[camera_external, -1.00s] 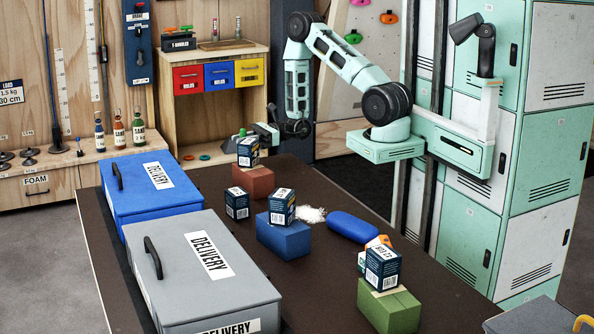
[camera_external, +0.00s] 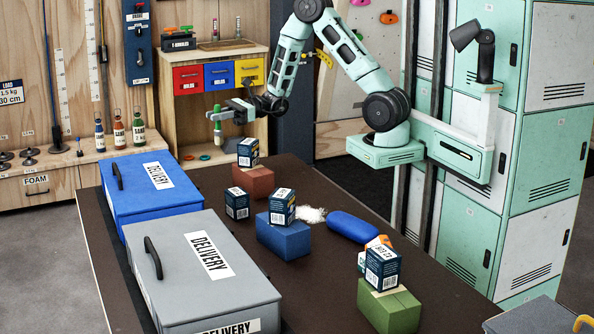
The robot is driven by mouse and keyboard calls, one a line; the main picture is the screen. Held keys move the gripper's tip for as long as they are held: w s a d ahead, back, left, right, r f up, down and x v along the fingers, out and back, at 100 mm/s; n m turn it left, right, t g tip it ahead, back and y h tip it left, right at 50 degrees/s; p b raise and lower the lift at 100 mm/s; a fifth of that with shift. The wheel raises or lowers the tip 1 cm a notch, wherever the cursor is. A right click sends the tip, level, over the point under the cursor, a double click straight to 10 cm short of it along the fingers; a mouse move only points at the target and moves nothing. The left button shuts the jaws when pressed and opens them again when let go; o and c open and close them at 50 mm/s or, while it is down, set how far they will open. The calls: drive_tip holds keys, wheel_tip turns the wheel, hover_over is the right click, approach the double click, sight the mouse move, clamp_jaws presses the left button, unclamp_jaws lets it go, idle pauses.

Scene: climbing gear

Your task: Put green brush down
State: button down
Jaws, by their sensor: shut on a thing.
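The green brush (camera_external: 217,116) hangs upright at my gripper (camera_external: 222,114), its lower end free in the air. My gripper is shut on it, above the far end of the dark table (camera_external: 330,285) and in front of the wooden cabinet. The brush is small in the view, so its bristles are hard to make out.
A blue delivery box (camera_external: 135,205) and a grey delivery box (camera_external: 200,280) stand on the left. Dark small boxes sit on and beside red (camera_external: 255,182), blue (camera_external: 285,240) and green (camera_external: 390,310) blocks. A blue rounded object (camera_external: 352,227) and white powder (camera_external: 311,214) lie mid-table.

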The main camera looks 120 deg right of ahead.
drive_tip(key=w+a+b, duration=0.1)
drive_tip(key=w+a, duration=0.2)
drive_tip(key=w, duration=0.4)
drive_tip(key=shift+w+f, duration=0.15)
drive_tip(key=shift+f, duration=2.15)
drive_tip(key=shift+w+f, duration=0.15)
drive_tip(key=shift+f, duration=2.15)
drive_tip(key=shift+f+b, duration=0.2)
drive_tip(key=shift+b, duration=0.15)
drive_tip(key=c, duration=1.3)
unclamp_jaws()
drive_tip(key=shift+r, duration=0.1)
